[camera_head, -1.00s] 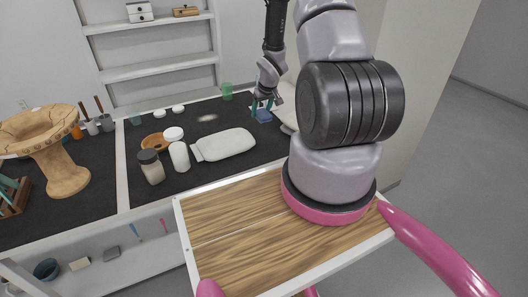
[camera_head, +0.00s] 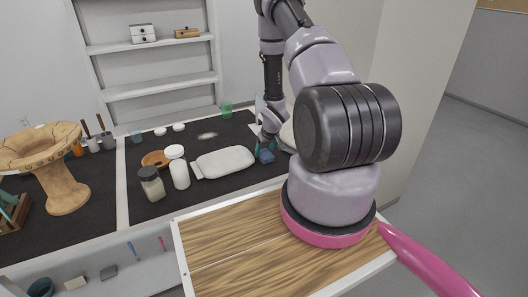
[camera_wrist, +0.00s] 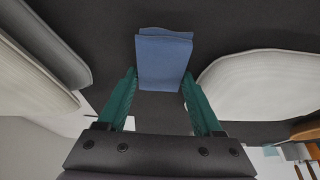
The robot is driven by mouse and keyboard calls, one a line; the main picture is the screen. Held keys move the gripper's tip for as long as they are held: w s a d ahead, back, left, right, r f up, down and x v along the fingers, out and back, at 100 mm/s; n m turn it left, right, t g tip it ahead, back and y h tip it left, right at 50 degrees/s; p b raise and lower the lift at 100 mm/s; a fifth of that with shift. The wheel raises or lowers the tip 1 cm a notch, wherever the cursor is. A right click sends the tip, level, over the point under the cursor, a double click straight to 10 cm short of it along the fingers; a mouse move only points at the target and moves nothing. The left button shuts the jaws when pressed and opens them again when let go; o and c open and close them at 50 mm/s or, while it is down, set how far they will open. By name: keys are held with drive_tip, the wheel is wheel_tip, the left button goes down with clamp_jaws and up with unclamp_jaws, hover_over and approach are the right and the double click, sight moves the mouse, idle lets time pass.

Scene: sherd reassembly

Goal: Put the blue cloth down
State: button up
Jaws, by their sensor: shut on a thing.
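The blue cloth (camera_head: 266,157) is a small folded piece at the right part of the dark worktop, just right of the white pad. My gripper (camera_head: 265,148) is shut on it, pointing down from above. In the wrist view the cloth (camera_wrist: 164,62) sits between the two green fingertips of my gripper (camera_wrist: 159,78) and reaches beyond them, with its folded layers showing at the far end. It is at or very close to the dark surface; I cannot tell whether it touches it.
The white pad (camera_head: 225,162) lies left of the cloth, and more pale pads (camera_wrist: 35,70) lie on the other side. A white bottle (camera_head: 179,170), a jar (camera_head: 152,184), a brown bowl (camera_head: 155,159) and a green cup (camera_head: 226,110) stand farther left and back. Dark surface around the cloth is bare.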

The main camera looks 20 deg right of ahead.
drive_tip(key=o, duration=1.2)
drive_tip(key=shift+f, duration=0.15)
drive_tip(key=shift+c, duration=0.2)
